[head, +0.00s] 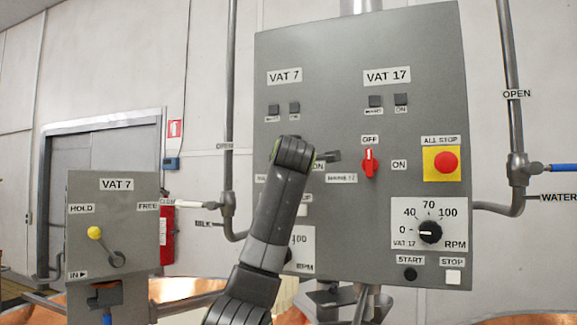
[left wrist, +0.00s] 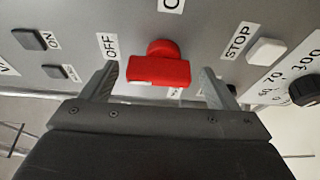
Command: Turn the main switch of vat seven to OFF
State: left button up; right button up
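The main switch of vat seven shows in the left wrist view as a red handle (left wrist: 158,72) on a round red base. Its bar lies sideways in that view, in line with the OFF label (left wrist: 107,46), with a white mark at its left end. My left gripper (left wrist: 158,76) is open, its fingers on either side of the handle with gaps visible; I cannot tell whether it touches. In the head view my left arm hides this switch, and one dark finger (head: 333,156) shows beside the wrist. My right gripper is not in view.
The grey panel (head: 440,70) also carries vat 17's red switch (head: 370,163), pointing up at OFF, just right of my gripper. Farther right are the red all-stop button (head: 445,162) and an RPM dial (head: 430,232). A smaller VAT 7 box (head: 140,250) stands at left.

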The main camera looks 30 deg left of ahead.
pick_arm(q)
jog(key=b+v, duration=0.7)
jog(key=v, duration=1)
jog(key=shift+s+d, duration=0.15)
jog(key=shift+f, duration=0.2)
